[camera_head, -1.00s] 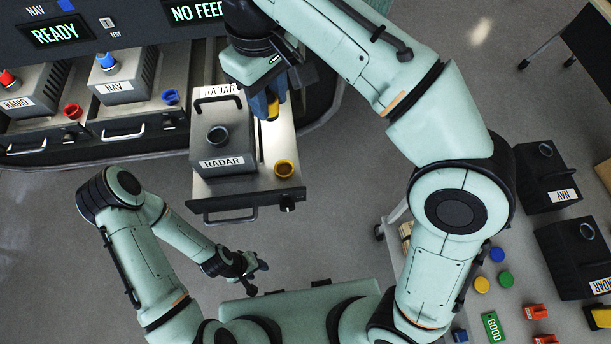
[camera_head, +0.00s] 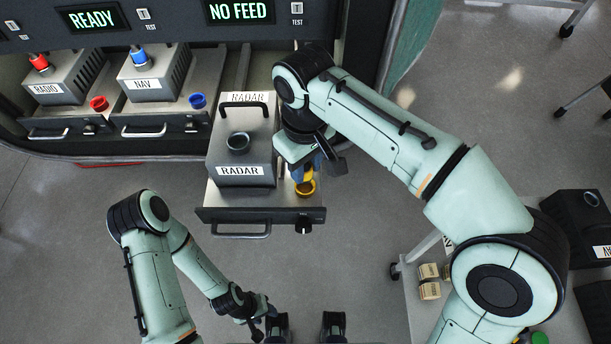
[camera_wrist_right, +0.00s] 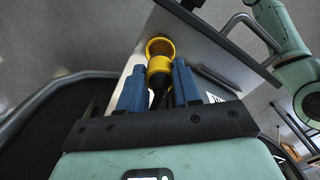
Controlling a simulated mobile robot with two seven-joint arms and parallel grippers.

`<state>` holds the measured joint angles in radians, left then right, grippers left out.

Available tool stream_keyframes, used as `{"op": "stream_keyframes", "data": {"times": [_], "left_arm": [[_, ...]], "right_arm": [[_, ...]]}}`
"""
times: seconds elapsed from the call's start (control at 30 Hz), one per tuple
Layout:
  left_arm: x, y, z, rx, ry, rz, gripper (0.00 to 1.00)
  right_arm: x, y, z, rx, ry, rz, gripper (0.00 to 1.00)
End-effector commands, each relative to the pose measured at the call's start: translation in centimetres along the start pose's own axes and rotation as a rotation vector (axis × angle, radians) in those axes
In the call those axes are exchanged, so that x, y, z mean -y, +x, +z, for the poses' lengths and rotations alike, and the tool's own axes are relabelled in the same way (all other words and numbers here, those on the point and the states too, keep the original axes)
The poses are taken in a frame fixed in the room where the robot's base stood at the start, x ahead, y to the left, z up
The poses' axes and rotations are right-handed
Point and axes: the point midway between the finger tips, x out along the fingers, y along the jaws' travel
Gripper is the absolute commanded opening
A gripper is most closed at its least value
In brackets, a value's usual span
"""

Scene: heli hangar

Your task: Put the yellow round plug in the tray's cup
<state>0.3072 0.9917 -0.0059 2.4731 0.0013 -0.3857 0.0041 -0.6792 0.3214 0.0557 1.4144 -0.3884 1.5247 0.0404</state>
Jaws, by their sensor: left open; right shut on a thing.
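The yellow cup (camera_head: 305,189) is an open ring near the front right of the pulled-out radar tray (camera_head: 255,199). It also shows in the right wrist view (camera_wrist_right: 160,45). My right gripper (camera_head: 309,170) points down just behind the cup. Its blue fingers are shut on the yellow round plug (camera_wrist_right: 159,66), with a dark cable trailing between them. In the wrist view the plug overlaps the cup's near rim; I cannot tell whether they touch. In the head view the fingers mostly hide the plug. My left gripper (camera_head: 260,316) is open and empty, low and clear of the tray.
The grey RADAR box (camera_head: 243,150) with a top handle stands on the tray, close left of my right gripper. RADIO (camera_head: 62,82) and NAV (camera_head: 155,78) boxes sit in bays to the left. A display (camera_head: 240,10) reads NO FEED. Floor in front of the tray is clear.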

Motion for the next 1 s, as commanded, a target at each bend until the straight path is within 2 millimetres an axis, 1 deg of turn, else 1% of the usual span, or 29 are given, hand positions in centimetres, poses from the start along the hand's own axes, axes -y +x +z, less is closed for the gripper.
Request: {"op": "stream_keyframes", "data": {"times": [0.03, 0.1, 0.23, 0.3, 0.53, 0.67, 0.7, 0.77, 1.0], "left_arm": [[0.1, 0.3, 0.1, 0.001, 0.0, 0.0, 0.47], [0.3, 0.7, 0.1, 0.003, -0.001, -0.001, 0.47], [0.4, 1.0, 0.2, 0.005, -0.002, -0.002, 0.47], [0.5, 1.1, 0.2, 0.005, -0.002, -0.002, 0.47], [0.4, 1.0, 0.2, 0.005, -0.002, -0.002, 0.47], [0.5, 1.2, 0.3, 0.006, -0.002, -0.002, 0.47], [0.5, 1.2, 0.3, 0.006, -0.002, -0.002, 0.47], [0.5, 1.1, 0.3, 0.005, -0.002, -0.002, 0.47], [0.5, 1.1, 0.2, 0.005, -0.002, -0.002, 0.47]], "right_arm": [[0.0, 0.9, 0.1, 0.004, 0.001, 0.0, 0.02], [0.0, 2.1, 0.1, 0.005, 0.001, 0.0, 0.02], [0.0, 3.6, 0.1, 0.003, 0.001, 0.0, 0.02], [0.0, 3.9, 0.1, 0.002, 0.001, 0.0, 0.02], [0.0, 3.8, 0.0, 0.001, 0.001, 0.0, 0.02], [0.0, 4.2, 0.1, 0.002, 0.001, 0.0, 0.02], [0.0, 4.2, 0.1, 0.002, 0.001, 0.0, 0.39], [0.0, 4.2, 0.1, 0.002, 0.001, 0.0, 0.58], [0.0, 4.2, 0.0, 0.002, 0.001, 0.0, 0.58]]}}
